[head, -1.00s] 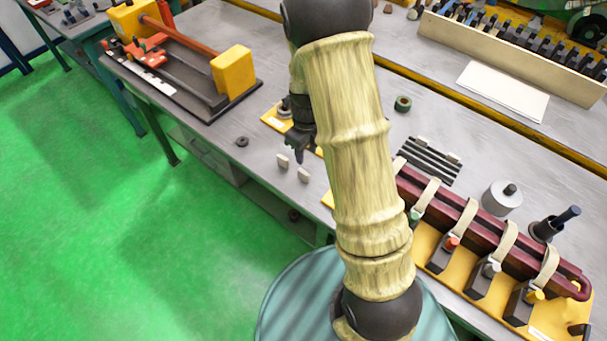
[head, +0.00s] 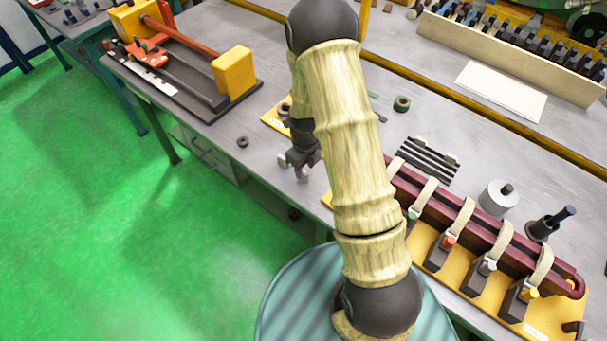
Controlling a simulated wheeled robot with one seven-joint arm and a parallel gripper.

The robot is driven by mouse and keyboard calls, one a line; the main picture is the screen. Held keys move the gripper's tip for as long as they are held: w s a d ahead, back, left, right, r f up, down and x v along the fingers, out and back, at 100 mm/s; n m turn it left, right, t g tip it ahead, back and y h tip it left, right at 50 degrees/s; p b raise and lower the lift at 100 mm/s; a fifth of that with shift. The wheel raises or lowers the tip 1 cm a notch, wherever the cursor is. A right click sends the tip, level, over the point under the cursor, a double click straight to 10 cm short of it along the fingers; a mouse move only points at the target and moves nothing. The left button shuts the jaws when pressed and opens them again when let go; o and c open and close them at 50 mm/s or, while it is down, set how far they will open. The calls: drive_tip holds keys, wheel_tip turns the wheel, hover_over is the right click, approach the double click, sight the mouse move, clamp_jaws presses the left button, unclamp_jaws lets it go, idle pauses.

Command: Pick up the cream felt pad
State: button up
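My gripper (head: 294,169) is low at the front edge of the grey workbench, left of my forearm. Its two dark grey fingers are apart, so it looks open. The cream felt pad cannot be made out clearly now. The gripper covers the spot where two small pale pieces showed earlier. I cannot tell whether a pad is between or under the fingers.
A dark ring (head: 243,142) lies left of the gripper. A yellow board (head: 272,121) is behind it. The bench edge is close.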

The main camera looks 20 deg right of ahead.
sight(303, 180)
drive_tip(key=shift+a+f+p, duration=0.2)
drive_tip(key=shift+f+p, duration=0.4)
drive_tip(key=shift+f, duration=1.4)
clamp_jaws()
